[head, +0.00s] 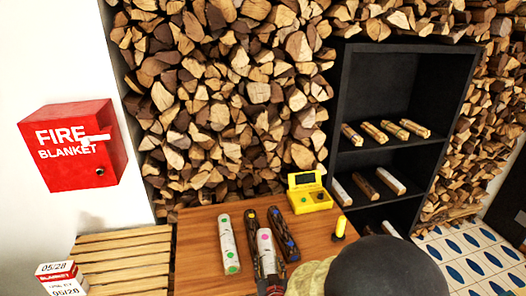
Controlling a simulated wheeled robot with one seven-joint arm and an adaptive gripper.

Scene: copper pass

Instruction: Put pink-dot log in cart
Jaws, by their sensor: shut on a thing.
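The pink-dot log (266,243) has pale bark and a pink dot near its upper end. It shows at the front of the wooden table, among other logs. My gripper (269,283) is at its lower end, at the bottom edge of the head view, and is shut on it. The lower part of the log and most of the gripper are hidden or cut off. I cannot tell whether the log is clear of the table. No cart can be made out for sure.
On the wooden table (196,245) lie a white green-dot log (229,250), a dark log (251,228) and a dark blue-dot log (281,226). A yellow device (310,200) stands behind. A black shelf (380,153) holds several logs. A slatted wooden surface (118,256) is left.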

